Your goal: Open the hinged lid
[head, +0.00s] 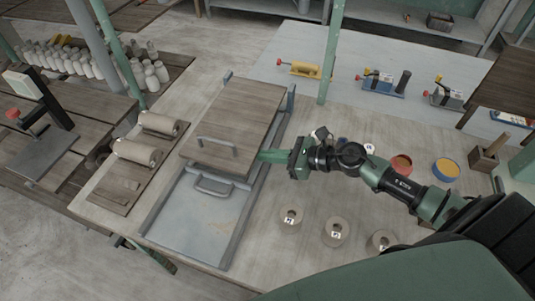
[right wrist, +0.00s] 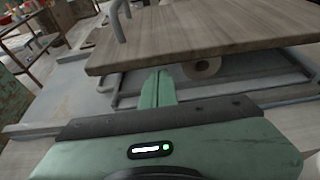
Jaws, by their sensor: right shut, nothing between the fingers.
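The hinged lid (head: 237,112) is a brown wooden board with a bar handle (head: 216,142) near its front edge. It sits over the back part of a grey metal tray (head: 190,226), raised above it. In the right wrist view the lid (right wrist: 215,28) shows a gap beneath it, with a pale roll (right wrist: 202,68) in the gap. My right gripper (head: 262,156) is shut and empty at the lid's front right corner. In the right wrist view its fingertips (right wrist: 159,76) are just below the lid's edge; contact is unclear. My left gripper is not in view.
A second handle (head: 212,186) lies on the tray's front part. Two rollers (head: 137,152) lie on a board at the left. Bench between is mostly clear.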

